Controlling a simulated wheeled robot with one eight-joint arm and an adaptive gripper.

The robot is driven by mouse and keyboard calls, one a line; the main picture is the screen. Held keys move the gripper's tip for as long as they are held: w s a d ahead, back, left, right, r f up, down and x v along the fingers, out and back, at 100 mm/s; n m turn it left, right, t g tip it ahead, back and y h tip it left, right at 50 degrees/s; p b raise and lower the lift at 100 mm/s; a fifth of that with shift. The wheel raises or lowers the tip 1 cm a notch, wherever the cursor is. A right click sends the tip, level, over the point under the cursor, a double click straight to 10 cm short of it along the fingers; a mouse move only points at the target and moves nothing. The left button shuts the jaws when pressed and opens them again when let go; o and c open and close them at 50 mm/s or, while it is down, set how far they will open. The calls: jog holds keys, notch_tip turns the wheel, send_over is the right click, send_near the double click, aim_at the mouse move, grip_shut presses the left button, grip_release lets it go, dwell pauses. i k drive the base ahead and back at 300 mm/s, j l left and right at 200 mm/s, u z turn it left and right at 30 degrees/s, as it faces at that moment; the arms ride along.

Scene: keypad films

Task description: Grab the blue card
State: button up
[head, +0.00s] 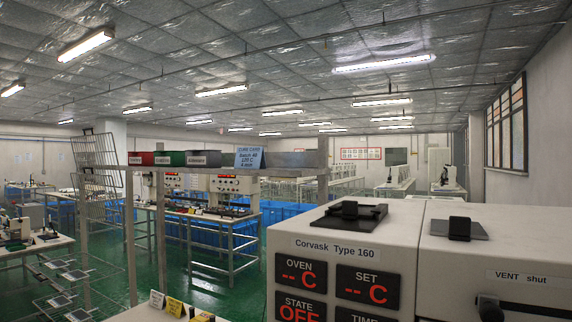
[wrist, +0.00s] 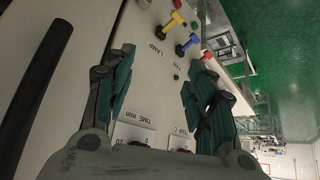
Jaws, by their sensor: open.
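The blue card (head: 249,158) stands on the shelf rail (head: 290,158) in the head view, slightly leaning. It carries dark print that seems to read batch 40, 120 C and 4 min. My gripper (wrist: 157,78) shows only in the wrist view. Its two dark green-padded fingers are spread apart with nothing between them. They are in front of a pale panel (wrist: 150,85) with labels such as LAMP and TIME min. The blue card is not in the wrist view, so its distance from my gripper cannot be told.
Red (head: 141,158), green (head: 170,158) and grey (head: 203,158) labelled bins stand left of the card. A white oven (head: 340,225) marked Corvask Type 160 fills the lower right, its state display reading OFF. A black bar (wrist: 40,95) and yellow (wrist: 170,24) and blue (wrist: 187,44) levers show in the wrist view.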

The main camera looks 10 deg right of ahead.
aim_at(245, 157)
jog(key=l+u, duration=0.25)
jog(key=u, duration=0.2)
jog(key=j+z, duration=0.3)
jog(key=j, duration=0.45)
jog(key=j+z, duration=0.35)
jog(key=j, duration=0.45)
jog(key=i+j+z, duration=0.4)
jog(key=j, duration=0.2)
jog(key=j+z, duration=0.2)
jog(key=j, duration=0.15)
jog(key=i+j+z, duration=0.2)
jog(key=j, duration=0.2)
